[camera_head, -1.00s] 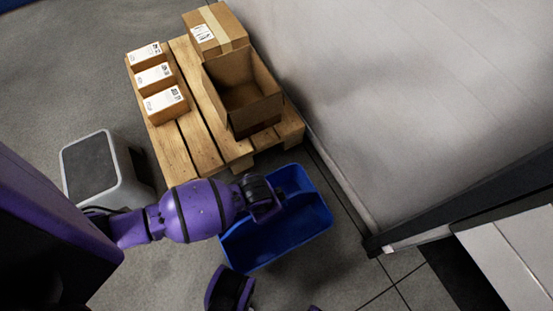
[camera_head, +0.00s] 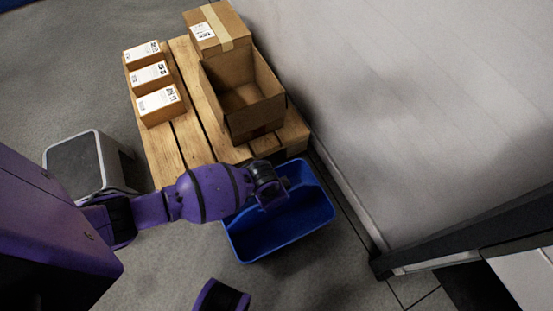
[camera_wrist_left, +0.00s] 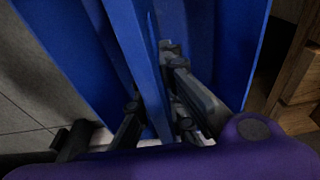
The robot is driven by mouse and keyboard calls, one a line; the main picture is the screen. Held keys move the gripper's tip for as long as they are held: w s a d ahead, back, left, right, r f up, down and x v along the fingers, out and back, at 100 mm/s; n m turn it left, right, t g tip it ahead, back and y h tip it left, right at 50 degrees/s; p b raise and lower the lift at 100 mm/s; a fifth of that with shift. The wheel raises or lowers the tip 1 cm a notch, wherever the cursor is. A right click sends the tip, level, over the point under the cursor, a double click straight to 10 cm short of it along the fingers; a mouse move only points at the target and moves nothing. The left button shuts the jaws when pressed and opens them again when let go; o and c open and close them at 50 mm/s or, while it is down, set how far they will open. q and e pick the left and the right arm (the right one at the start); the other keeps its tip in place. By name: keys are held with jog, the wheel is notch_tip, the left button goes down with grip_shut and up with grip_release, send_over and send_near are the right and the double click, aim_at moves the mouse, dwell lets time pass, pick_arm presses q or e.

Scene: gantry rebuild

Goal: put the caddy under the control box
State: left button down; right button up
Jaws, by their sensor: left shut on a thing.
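The caddy, an open blue bin (camera_head: 312,225) with a central divider or handle, is in the lower middle of the head view, beside the pallet. My left gripper (camera_head: 272,196) reaches in over it from the left. In the left wrist view the fingers (camera_wrist_left: 157,112) are shut on the caddy's thin blue upright part (camera_wrist_left: 128,40), with blue walls on both sides. Whether the caddy touches the floor is unclear. I cannot make out a control box in either view. My right gripper is not in view.
A wooden pallet (camera_head: 188,138) stands just beyond the caddy, close to it. It bears an open carton (camera_head: 262,117), a taped box (camera_head: 217,30) and several small labelled boxes. A grey stool (camera_head: 75,162) stands left. A pale wall (camera_head: 410,100) and dark-edged frame (camera_head: 460,240) bound the right.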

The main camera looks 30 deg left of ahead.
pick_arm(q)
jog(key=shift+f, duration=0.65)
jog(key=shift+r, duration=0.15)
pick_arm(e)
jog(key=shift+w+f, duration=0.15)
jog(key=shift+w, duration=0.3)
pick_arm(q)
jog(key=c, duration=1.8)
grip_release()
jog(key=shift+f, duration=0.2)
jog(key=shift+c, duration=0.2)
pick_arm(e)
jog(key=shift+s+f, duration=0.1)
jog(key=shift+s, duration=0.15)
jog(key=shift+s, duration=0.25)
